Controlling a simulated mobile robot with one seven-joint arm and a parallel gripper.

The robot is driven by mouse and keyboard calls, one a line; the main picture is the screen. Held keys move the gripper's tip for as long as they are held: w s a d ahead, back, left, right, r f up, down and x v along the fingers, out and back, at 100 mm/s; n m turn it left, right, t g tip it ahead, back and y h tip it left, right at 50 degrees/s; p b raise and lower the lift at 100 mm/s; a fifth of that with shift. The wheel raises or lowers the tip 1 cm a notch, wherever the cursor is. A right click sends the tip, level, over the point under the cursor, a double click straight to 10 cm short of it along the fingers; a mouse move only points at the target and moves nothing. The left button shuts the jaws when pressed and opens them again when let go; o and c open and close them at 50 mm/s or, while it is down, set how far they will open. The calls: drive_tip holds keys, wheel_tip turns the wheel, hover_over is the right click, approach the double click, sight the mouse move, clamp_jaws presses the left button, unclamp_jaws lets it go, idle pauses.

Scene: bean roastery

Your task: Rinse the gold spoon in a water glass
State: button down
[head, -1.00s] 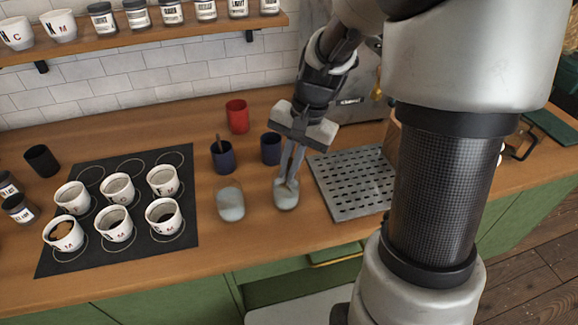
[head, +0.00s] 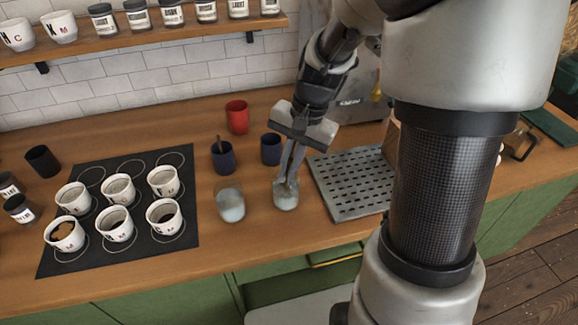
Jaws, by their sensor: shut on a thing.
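My gripper (head: 289,180) points down over the right water glass (head: 286,200), with its fingertips at the glass's mouth. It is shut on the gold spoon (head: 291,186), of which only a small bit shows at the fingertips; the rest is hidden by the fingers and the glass. A second water glass (head: 231,206) stands just to the left, apart from the gripper. Both glasses look partly filled with pale liquid.
Two dark blue cups (head: 222,157) and a red cup (head: 237,117) stand behind the glasses; the left blue cup holds a handle. A perforated metal tray (head: 350,184) lies close on the right. A black mat (head: 60,257) with several white cups is on the left.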

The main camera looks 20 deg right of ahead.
drive_tip(key=shift+f, duration=0.1)
idle(0.3)
drive_tip(key=shift+a+r+p+v, duration=0.1)
drive_tip(key=shift+a+p+v, duration=0.2)
drive_tip(key=shift+p+v, duration=1)
drive_tip(key=shift+a+r+p+v, duration=0.1)
drive_tip(key=shift+a+p+v, duration=0.2)
drive_tip(key=shift+p+v, duration=0.95)
drive_tip(key=shift+a+p+v, duration=0.35)
drive_tip(key=shift+p+v, duration=0.6)
drive_tip(key=shift+v, duration=0.65)
drive_tip(key=shift+w, duration=0.15)
